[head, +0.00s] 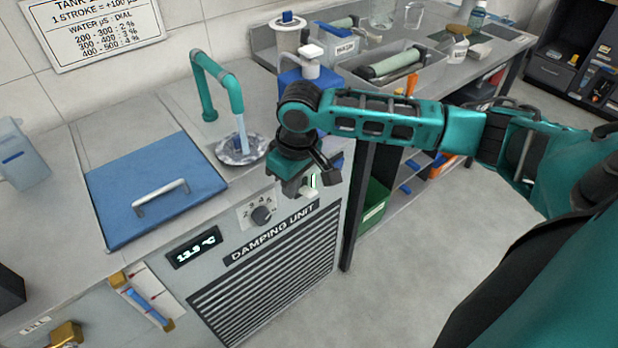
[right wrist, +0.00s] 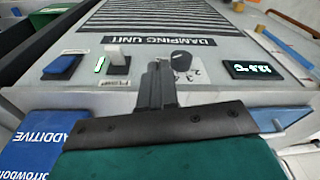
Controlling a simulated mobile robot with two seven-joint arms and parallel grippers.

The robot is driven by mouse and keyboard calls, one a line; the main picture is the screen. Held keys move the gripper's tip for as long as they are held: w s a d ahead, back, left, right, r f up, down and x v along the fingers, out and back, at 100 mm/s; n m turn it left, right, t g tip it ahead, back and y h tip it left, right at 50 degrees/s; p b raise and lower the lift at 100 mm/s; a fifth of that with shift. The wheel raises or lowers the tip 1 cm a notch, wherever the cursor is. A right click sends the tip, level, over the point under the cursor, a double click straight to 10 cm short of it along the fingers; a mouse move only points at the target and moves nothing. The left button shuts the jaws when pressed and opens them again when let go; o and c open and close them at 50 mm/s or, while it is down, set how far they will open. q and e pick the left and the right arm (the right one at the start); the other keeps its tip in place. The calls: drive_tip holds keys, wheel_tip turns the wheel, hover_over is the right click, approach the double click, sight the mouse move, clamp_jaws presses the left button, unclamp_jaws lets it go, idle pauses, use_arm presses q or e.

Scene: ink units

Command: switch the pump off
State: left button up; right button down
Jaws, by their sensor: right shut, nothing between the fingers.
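Water runs from the teal spout (head: 220,85) into the round drain (head: 240,150). My right gripper (head: 291,190) is shut and empty in front of the panel, between the dial and the switch. Its fingers (right wrist: 156,84) also show in the right wrist view. My left gripper is not in view.
A black dial knob (right wrist: 181,61) and a temperature display (right wrist: 250,68) are on one side of the fingers. A blue lid (head: 150,190) with a handle lies on the counter. Open floor (head: 430,250) is to the right.

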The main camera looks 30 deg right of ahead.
sight(307, 189)
drive_tip(key=w+d+r+m, duration=0.2)
drive_tip(key=d+r, duration=0.2)
drive_tip(key=d, duration=0.3)
drive_tip(key=shift+w+m+h, duration=0.3)
drive_tip(key=shift+w+m, duration=0.1)
drive_tip(key=f, duration=0.3)
drive_tip(key=f+b, duration=0.1)
drive_tip(key=f, duration=0.2)
drive_tip(key=w+f, duration=0.1)
drive_tip(key=f, duration=0.3)
drive_tip(key=shift+w+f, duration=0.1)
